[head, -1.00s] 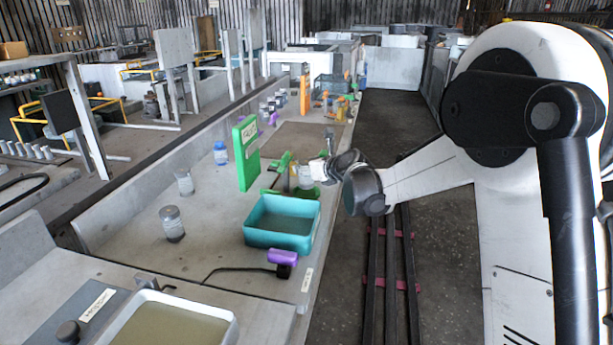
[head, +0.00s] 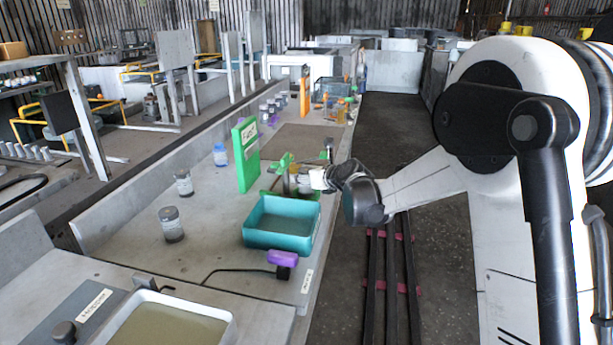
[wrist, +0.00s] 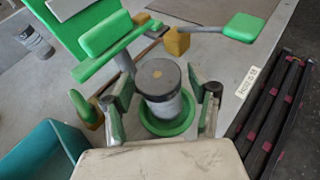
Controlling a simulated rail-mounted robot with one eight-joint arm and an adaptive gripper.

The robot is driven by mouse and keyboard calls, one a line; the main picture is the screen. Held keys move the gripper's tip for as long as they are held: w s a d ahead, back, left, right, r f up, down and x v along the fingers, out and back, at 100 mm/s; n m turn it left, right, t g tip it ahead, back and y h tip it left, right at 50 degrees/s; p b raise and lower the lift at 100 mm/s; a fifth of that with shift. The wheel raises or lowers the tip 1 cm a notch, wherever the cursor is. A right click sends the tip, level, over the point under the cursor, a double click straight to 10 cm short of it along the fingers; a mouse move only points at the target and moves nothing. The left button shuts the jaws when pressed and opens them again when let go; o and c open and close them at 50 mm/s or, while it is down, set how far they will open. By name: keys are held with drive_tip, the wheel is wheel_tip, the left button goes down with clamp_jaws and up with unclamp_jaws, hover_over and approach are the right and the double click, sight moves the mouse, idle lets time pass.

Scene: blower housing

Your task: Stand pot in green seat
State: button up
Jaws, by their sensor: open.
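The pot (wrist: 160,85), a grey jar with a dark round lid, appears upright in the wrist view. Its base appears to be within the green ring-shaped seat (wrist: 170,127); the near side of the contact is partly hidden. My gripper (wrist: 163,95) is open, with one finger on each side of the pot and a visible gap at the right. In the head view my gripper (head: 311,180) is at the bench's right edge, and the pot is small and mostly hidden there among green parts.
A teal bin (head: 250,236) stands in front of the seat, and a green upright panel (head: 246,155) stands left of it. A purple-topped device (head: 282,257) with a cable lies nearer. Jars (head: 171,224) stand at left. Green arms with a yellow block (wrist: 177,41) sit behind the pot.

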drive_tip(key=s+d+r+n+g+h+p, duration=0.1)
drive_tip(key=s+d+r+n, duration=0.3)
drive_tip(key=s, duration=0.6)
drive_tip(key=s+d+r+n+h+p, duration=0.1)
drive_tip(key=s+d+r+n, duration=0.2)
drive_tip(key=s+d+n, duration=0.5)
drive_tip(key=s+d+r+n+g+h, duration=0.1)
drive_tip(key=s+d+r+n, duration=0.25)
drive_tip(key=s, duration=0.75)
drive_tip(key=s+d+f+n+g+h, duration=0.1)
drive_tip(key=s+d+n, duration=0.3)
drive_tip(key=s, duration=0.5)
drive_tip(key=s+d+f+n+g+h, duration=0.1)
drive_tip(key=s+d+f+n+h, duration=0.2)
drive_tip(key=s+n, duration=0.6)
drive_tip(key=shift+s+d+f+h, duration=0.3)
drive_tip(key=shift+s+d+f, duration=0.3)
drive_tip(key=shift+d, duration=0.4)
drive_tip(key=shift+s+r+n, duration=0.1)
drive_tip(key=shift+n, duration=0.15)
wheel_tip(320, 180, up, 6)
drive_tip(key=p, duration=0.6)
